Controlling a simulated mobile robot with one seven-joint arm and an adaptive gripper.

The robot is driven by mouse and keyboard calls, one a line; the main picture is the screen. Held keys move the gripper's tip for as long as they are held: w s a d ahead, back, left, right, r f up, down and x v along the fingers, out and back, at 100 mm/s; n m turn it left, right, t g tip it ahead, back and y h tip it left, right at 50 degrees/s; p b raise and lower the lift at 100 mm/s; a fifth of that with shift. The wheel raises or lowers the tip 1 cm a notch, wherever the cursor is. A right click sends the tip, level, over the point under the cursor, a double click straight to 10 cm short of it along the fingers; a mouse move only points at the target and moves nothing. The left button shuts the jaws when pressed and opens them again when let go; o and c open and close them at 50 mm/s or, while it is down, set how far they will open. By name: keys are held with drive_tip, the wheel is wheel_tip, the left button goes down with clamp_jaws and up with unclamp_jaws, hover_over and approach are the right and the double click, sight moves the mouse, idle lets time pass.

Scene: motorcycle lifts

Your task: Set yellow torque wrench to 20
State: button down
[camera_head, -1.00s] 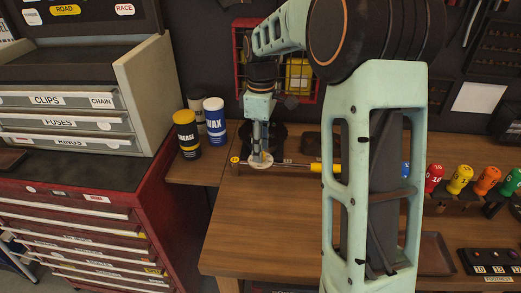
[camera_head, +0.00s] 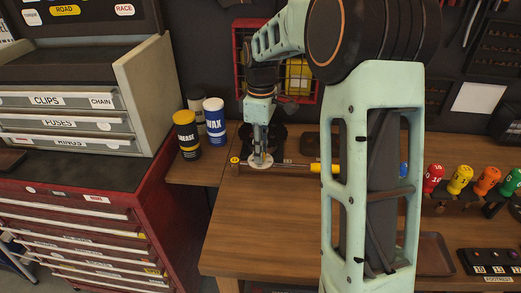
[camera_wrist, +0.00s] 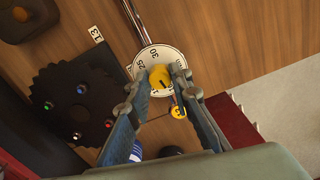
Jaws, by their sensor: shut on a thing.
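The yellow torque wrench (camera_head: 325,168) lies flat on the wooden bench, partly hidden behind my arm. Near its left end is a round white dial (camera_head: 260,163). In the wrist view the dial (camera_wrist: 153,53) shows the numbers 25 and 30, and a yellow knob (camera_wrist: 160,77) with a dark mark stands at its middle. My gripper (camera_head: 261,157) points down over the dial. In the wrist view my gripper (camera_wrist: 160,75) has its two fingers on either side of the knob, shut on it. Part of the dial's scale is hidden by the fingers and knob.
A black toothed disc (camera_wrist: 75,105) with coloured studs lies beside the dial. Cans (camera_head: 186,135) stand left of the wrench. A rack of coloured-handled tools (camera_head: 459,180) is at the right. The bench front (camera_head: 265,230) is clear.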

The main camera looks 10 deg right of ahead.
drive_tip(key=m+p, duration=0.1)
drive_tip(key=m, duration=0.8)
drive_tip(key=shift+m, duration=0.3)
drive_tip(key=m+p, duration=0.1)
drive_tip(key=m, duration=0.4)
drive_tip(key=shift+m, duration=2.5)
drive_tip(key=c, duration=1.7)
unclamp_jaws()
drive_tip(key=shift+c, duration=0.2)
